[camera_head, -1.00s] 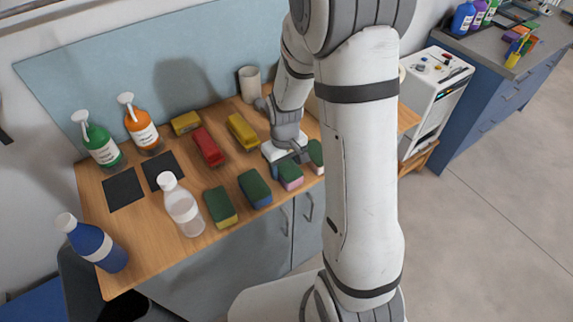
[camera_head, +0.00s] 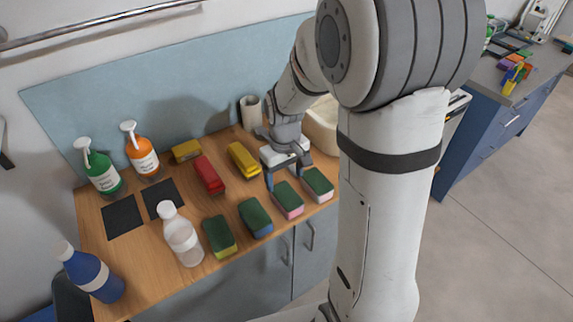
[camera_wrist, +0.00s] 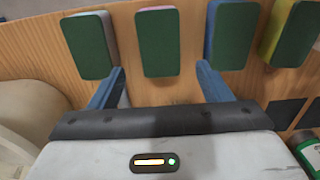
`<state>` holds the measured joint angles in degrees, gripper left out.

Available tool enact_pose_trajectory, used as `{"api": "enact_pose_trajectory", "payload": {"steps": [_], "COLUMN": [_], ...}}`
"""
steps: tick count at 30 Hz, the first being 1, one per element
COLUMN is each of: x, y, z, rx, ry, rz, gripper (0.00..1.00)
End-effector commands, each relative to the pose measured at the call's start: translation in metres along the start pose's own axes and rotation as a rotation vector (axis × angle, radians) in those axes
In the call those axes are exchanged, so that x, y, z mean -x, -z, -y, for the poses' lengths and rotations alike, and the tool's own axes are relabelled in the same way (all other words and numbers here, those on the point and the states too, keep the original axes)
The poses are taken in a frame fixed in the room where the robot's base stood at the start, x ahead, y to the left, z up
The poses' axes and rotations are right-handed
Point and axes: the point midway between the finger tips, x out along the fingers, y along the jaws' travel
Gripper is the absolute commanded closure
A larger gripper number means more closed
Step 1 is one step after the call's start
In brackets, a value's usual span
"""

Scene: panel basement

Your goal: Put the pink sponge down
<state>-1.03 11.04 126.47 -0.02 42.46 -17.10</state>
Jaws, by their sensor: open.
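The pink sponge (camera_head: 288,203), with a dark green top, lies flat on the wooden worktop near its front edge. In the wrist view the same sponge (camera_wrist: 158,42) lies beyond and between the two blue fingers, apart from them. My gripper (camera_head: 286,176) is open and empty, behind the sponge on the wall side. Its spread fingers also show in the wrist view (camera_wrist: 161,76). A similar green-topped sponge with a pale side (camera_head: 317,184) lies just to the right.
A blue sponge (camera_head: 255,218) and a yellow-green sponge (camera_head: 219,237) continue the row leftward. Red (camera_head: 208,175) and yellow (camera_head: 243,159) blocks lie behind. A beige bin (camera_head: 322,125) stands at right.

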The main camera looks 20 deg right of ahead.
Motion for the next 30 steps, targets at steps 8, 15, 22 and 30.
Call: {"api": "enact_pose_trajectory", "payload": {"steps": [8, 15, 22, 30], "x": [0.037, 0.071, 0.113, 0.127], "y": [0.000, -0.026, -0.090, -0.140], "z": [0.000, 0.007, 0.026, 0.040], "rx": [-0.001, -0.056, -0.188, -0.294], "ry": [0.000, -0.017, -0.041, -0.048], "rz": [-0.001, -0.057, -0.179, -0.275], "gripper": [0.29, 0.29, 0.29, 0.29]}}
